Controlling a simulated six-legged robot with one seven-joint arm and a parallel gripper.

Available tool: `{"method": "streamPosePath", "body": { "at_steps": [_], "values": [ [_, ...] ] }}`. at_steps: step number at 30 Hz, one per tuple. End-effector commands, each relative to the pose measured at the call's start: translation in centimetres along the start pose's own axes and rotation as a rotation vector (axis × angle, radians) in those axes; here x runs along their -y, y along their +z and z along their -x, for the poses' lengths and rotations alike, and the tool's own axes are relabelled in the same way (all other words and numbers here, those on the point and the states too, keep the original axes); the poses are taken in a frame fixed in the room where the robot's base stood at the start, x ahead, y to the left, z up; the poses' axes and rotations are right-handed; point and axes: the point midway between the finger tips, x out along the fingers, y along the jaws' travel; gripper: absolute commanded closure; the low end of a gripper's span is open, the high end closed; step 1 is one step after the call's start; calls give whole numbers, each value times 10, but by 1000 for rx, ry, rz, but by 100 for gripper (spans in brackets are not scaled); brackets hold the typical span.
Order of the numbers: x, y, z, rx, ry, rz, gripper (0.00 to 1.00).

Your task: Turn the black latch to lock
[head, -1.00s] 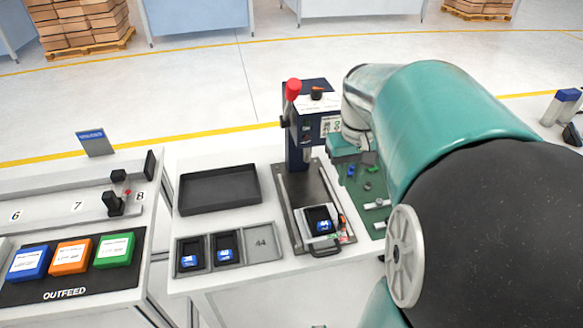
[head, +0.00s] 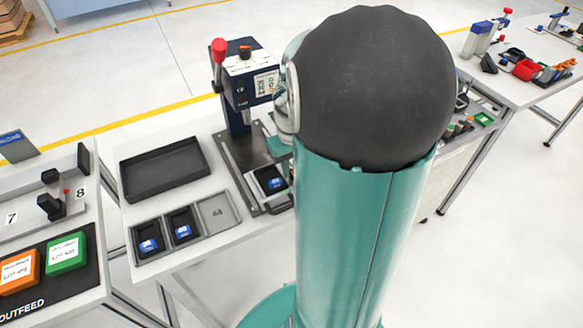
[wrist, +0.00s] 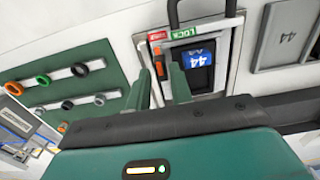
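In the wrist view my gripper (wrist: 160,80) has its two green fingers apart, with a gap between them. A small orange and dark piece (wrist: 159,66) shows in that gap, beside the fixture; I cannot tell whether it is part of the black latch or whether the fingers touch it. A red label (wrist: 158,36) and a green LOCK label (wrist: 183,33) lie just beyond the fingertips. A dark unit with a blue 44 label (wrist: 200,57) sits in the fixture, right of the fingers; the head view also shows it (head: 275,183).
The press with a red knob (head: 219,50) stands behind the fixture. A black tray (head: 163,168) and a sectioned grey tray (head: 214,213) are to its left. A green board with ringed pegs (wrist: 72,83) lies left of my fingers. A black U-shaped handle (wrist: 172,12) rises beyond the labels.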

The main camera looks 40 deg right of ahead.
Motion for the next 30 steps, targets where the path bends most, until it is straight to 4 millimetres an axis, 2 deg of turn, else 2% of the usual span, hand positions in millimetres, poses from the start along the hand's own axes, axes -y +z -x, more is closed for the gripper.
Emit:
{"method": "streamPosePath", "body": {
  "at_steps": [4,11,12,15,30],
  "values": [
    [1,0,-10,0,0,0,78],
    [1,0,-11,-1,0,0,78],
    [1,0,-11,-1,0,0,80],
    [1,0,-10,-1,0,0,100],
    [1,0,-10,-1,1,-71,100]
  ]
}}
